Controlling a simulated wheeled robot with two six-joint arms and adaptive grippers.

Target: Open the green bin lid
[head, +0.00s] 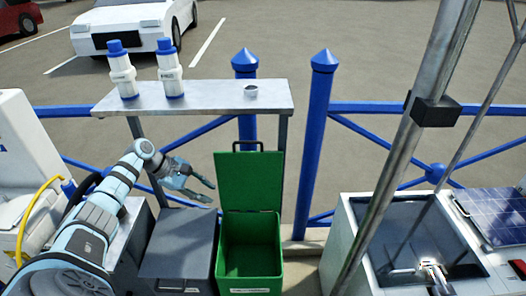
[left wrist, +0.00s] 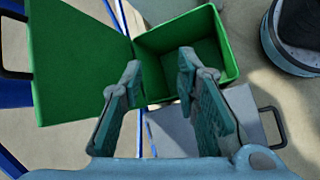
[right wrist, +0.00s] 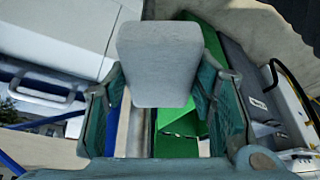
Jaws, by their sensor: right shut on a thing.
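The green bin (head: 249,262) stands in the middle of the head view, and its inside shows. Its green lid (head: 248,180) stands raised at the back, with a dark handle (head: 248,146) on its upper edge. My left gripper (head: 205,189) is open and empty just left of the lid. In the left wrist view, the left fingers (left wrist: 160,68) are apart, with the bin (left wrist: 228,48) and the raised lid (left wrist: 78,65) beyond them. My right gripper (right wrist: 160,92), only in the right wrist view, is shut on a light grey block (right wrist: 160,65); the bin (right wrist: 182,122) is partly hidden behind.
A grey lidded bin (head: 178,250) stands left of the green bin. A metal shelf (head: 205,98) with two white-and-blue bottles (head: 170,70) is above. Blue posts (head: 316,140) and rails stand behind. A sink unit (head: 350,245) and slanted metal pole (head: 410,140) are right.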

